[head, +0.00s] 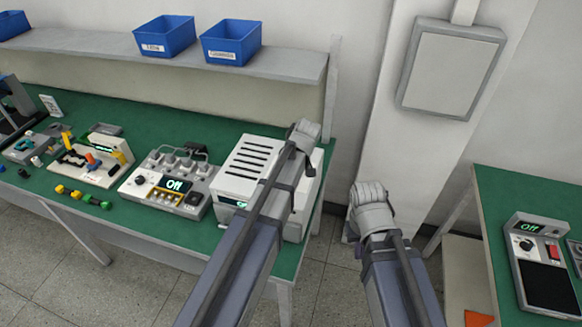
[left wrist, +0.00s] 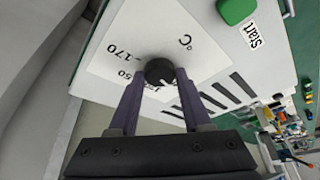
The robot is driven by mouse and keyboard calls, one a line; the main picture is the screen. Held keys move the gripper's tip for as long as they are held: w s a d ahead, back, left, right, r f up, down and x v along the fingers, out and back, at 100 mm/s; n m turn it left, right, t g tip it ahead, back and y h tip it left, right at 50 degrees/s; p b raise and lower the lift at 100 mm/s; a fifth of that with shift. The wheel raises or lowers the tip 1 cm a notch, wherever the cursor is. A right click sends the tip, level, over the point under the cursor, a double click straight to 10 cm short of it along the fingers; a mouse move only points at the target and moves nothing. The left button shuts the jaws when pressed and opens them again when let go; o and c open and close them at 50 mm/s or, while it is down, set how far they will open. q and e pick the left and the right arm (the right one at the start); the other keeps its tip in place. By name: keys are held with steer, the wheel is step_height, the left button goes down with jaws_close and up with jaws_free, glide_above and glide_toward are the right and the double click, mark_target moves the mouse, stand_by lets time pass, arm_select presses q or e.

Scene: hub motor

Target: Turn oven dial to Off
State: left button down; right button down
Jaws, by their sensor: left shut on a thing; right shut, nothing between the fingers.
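The oven (head: 250,165) is a white box with dark vent slots on the green bench. Its black dial (left wrist: 160,72) sits on a white label plate in the left wrist view, with printed 170, 50 and °C around it. My left gripper (left wrist: 159,82) is shut on the dial, one finger on each side. The fingers cover part of the scale, and I cannot read where the dial points. In the head view my left arm hides that side of the oven. My right gripper (head: 369,190) is shut and empty, right of the oven, in front of the wall.
A green Start button (left wrist: 236,10) is on the same panel. A socket unit (head: 170,183) with an "Off" display stands left of the oven. Blue bins (head: 231,42) sit on the shelf above. A second bench (head: 505,190) with another device (head: 540,260) is at right.

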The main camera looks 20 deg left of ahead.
arm_select(q)
steer(key=shift+c, duration=1.7)
jaws_free()
steer(key=shift+r, duration=0.1)
steer(key=p+v, duration=0.7)
steer(key=shift+r, duration=0.3)
steer(key=shift+s+d, duration=0.1)
